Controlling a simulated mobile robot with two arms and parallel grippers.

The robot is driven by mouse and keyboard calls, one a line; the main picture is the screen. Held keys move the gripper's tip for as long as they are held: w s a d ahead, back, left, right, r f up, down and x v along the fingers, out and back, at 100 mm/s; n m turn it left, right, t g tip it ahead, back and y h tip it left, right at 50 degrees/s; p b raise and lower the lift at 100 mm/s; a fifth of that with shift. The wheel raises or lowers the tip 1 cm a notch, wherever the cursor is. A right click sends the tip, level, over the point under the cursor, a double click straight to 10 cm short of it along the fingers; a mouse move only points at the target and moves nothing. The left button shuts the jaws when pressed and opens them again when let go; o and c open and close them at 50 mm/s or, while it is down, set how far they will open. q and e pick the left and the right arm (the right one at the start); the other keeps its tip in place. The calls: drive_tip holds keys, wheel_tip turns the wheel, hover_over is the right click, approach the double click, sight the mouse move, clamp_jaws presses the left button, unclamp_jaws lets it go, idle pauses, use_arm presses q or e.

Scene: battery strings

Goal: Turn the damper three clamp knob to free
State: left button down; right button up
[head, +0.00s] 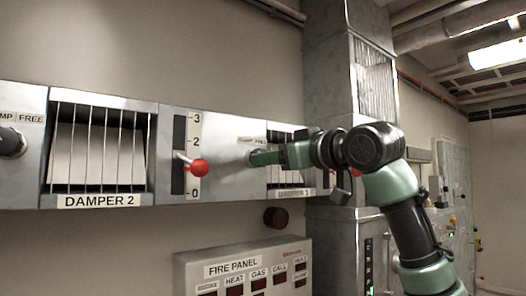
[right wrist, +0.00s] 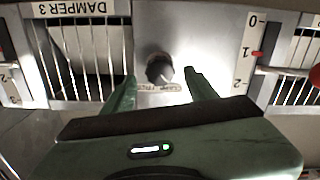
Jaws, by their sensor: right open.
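The damper three clamp knob (right wrist: 160,68) is a dark round knob on a grey panel in the right wrist view, which shows the panel upside down. A small pale label (right wrist: 158,88) sits beside it; which word the knob points at is too small to tell. My right gripper (right wrist: 159,80) is open, its green fingers on either side of the knob, apparently not touching it. In the head view my right gripper (head: 256,158) reaches the panel from the right and mostly hides the knob. The DAMPER 3 grille (head: 287,152) is partly behind the arm. My left gripper is out of view.
A lever with a red ball (head: 198,167) sticks out beside a 0 to 3 scale, left of the knob. The DAMPER 2 grille (head: 98,150) is further left. A fire panel (head: 245,268) and a dark red round device (head: 277,217) are below. A metal duct (head: 328,75) rises behind my arm.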

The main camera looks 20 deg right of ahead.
drive_tip(key=p+x, duration=0.1)
drive_tip(key=x, duration=0.3)
drive_tip(key=shift+p, duration=0.4)
drive_tip(key=shift+w, duration=0.15)
clamp_jaws()
